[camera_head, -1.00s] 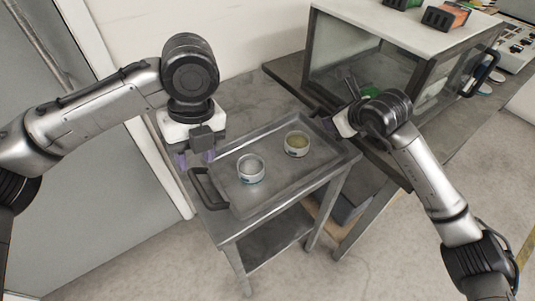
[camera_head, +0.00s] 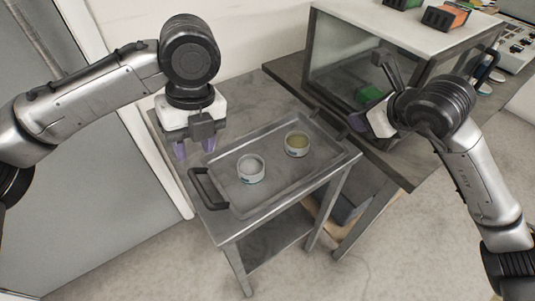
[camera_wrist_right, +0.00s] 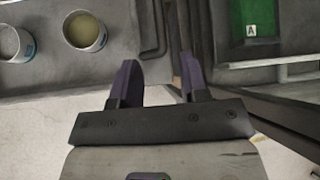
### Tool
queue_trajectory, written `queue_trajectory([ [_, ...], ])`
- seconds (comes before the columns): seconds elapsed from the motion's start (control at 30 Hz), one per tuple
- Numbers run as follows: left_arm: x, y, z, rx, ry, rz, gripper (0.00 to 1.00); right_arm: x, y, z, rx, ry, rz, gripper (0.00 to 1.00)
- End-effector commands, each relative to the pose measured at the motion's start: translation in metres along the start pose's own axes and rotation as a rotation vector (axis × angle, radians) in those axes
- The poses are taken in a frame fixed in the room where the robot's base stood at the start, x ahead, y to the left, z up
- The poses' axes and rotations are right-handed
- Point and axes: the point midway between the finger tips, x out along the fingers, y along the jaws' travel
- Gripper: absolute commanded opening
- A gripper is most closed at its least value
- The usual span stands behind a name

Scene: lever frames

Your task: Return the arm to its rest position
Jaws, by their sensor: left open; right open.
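My left gripper (camera_head: 194,150) hangs fingers-down above the left end of the tray, open and empty. My right gripper (camera_head: 372,100) is raised in front of the glass case, to the right of the tray. In the right wrist view its two purple fingers (camera_wrist_right: 158,82) stand apart with nothing between them. The metal tray (camera_head: 225,159) rests on the cart and holds two small round tins. The left tin (camera_head: 251,169) looks pale inside. The right tin (camera_head: 297,144) has yellowish contents and also shows in the right wrist view (camera_wrist_right: 84,31).
The steel cart (camera_head: 248,239) stands in front of me. A glass-fronted case (camera_head: 365,60) with a green patch (camera_head: 370,94) inside is on the dark bench (camera_head: 400,172) to the right. Colored boxes (camera_head: 445,17) sit on top of the case. Floor in front is clear.

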Motion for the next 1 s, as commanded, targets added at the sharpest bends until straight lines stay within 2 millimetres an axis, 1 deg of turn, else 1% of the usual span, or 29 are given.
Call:
queue_trajectory([
  [0.1, 0.000, 0.000, 0.000, 0.000, 0.000, 0.000, 0.41, -0.008, 0.000, -0.001, 0.000, 0.001, 0.000, 0.41],
  [0.2, 0.000, 0.000, 0.000, 0.000, 0.000, 0.000, 0.41, -0.011, 0.000, -0.001, 0.000, 0.001, 0.000, 0.41],
  [0.73, 0.000, 0.000, 0.000, -0.002, 0.000, 0.000, 0.41, -0.011, 0.000, 0.000, 0.000, 0.001, 0.000, 0.41],
  [0.87, 0.000, 0.000, 0.000, -0.058, 0.000, 0.000, 0.41, -0.011, 0.000, 0.000, -0.006, 0.001, 0.000, 0.41],
  [0.93, 0.000, -0.001, 0.000, -0.134, 0.003, -0.008, 0.41, -0.011, 0.001, 0.009, -0.013, -0.057, 0.007, 0.41],
  [1.0, 0.000, -0.004, -0.001, -0.212, 0.008, -0.022, 0.41, -0.013, 0.004, 0.026, -0.019, -0.162, 0.020, 0.41],
])
